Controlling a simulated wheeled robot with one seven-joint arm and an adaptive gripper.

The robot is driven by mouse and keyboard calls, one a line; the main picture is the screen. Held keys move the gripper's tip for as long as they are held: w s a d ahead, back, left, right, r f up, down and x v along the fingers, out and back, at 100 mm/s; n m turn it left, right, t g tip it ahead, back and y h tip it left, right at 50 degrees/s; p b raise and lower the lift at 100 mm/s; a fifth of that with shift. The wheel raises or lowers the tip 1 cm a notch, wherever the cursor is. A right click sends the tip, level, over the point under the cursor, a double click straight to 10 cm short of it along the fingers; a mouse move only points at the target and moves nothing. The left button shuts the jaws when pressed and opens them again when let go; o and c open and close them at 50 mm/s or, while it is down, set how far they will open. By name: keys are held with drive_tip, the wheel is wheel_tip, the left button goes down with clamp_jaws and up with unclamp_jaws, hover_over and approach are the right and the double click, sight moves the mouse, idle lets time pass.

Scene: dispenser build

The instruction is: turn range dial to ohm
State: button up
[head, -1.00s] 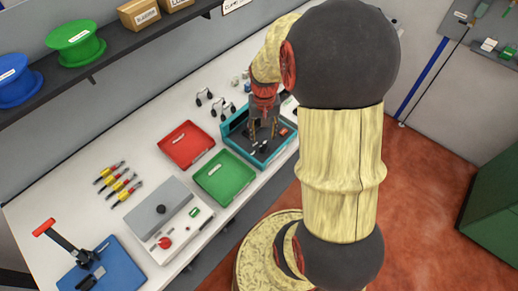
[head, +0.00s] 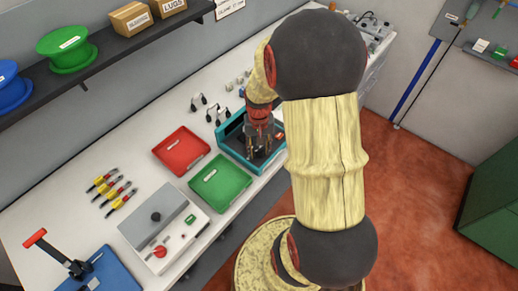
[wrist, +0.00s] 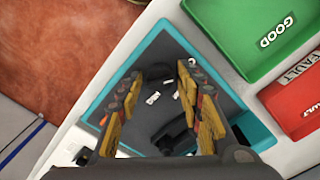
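No dial with a readable ohm mark shows. A grey box (head: 140,228) at the front of the bench has a black knob (head: 155,217) and a red knob or button (head: 160,252); their markings are too small to read. A grey device (head: 372,30) stands at the far back right, its controls too small to make out. My gripper (head: 260,150) is far from both, pointing down over a teal-rimmed tray (head: 226,131). In the wrist view its fingers (wrist: 158,85) are wide apart with nothing between them. Dark parts and small white pieces lie in the tray below.
A green tray (head: 222,182) marked GOOD and a red tray (head: 182,150) marked FAULT lie beside the teal tray. Several yellow-red tools (head: 112,190) and a red-handled press (head: 70,260) are further left. A shelf (head: 120,58) with spools and boxes runs above the bench.

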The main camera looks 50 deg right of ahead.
clamp_jaws()
idle(0.5)
drive_tip(key=m+p, duration=0.2)
drive_tip(key=m, duration=0.3)
drive_tip(key=shift+r+m, duration=0.1)
drive_tip(key=shift+m, duration=0.3)
drive_tip(key=m+p, duration=0.1)
drive_tip(key=m, duration=0.4)
drive_tip(key=shift+m+p, duration=0.3)
drive_tip(key=shift+m, duration=0.1)
drive_tip(key=shift+o, duration=1.2)
unclamp_jaws()
